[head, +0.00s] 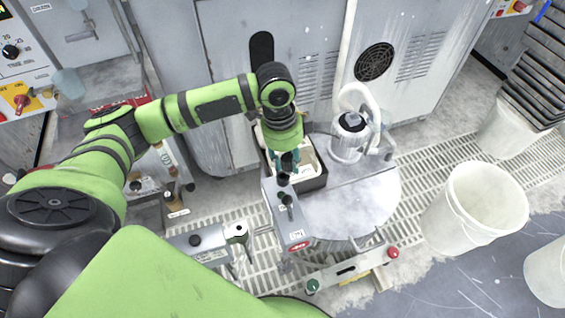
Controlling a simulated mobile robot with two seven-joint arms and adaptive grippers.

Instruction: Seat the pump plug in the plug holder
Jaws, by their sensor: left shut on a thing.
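My left arm reaches in from the left, and its gripper (286,163) points down over the near edge of a dark tray with a pale inside. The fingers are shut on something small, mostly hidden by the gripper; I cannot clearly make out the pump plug. A small black piece (283,179) shows just below the fingertips; I cannot tell whether it is held or stands on the grey block below. The grey block (294,235) carries dark upright parts (287,201) and a white label. I cannot tell which part is the plug holder. My right gripper is not in view.
A bar with red and green knobs (352,271) is in front. A white bucket (475,208) stands right.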

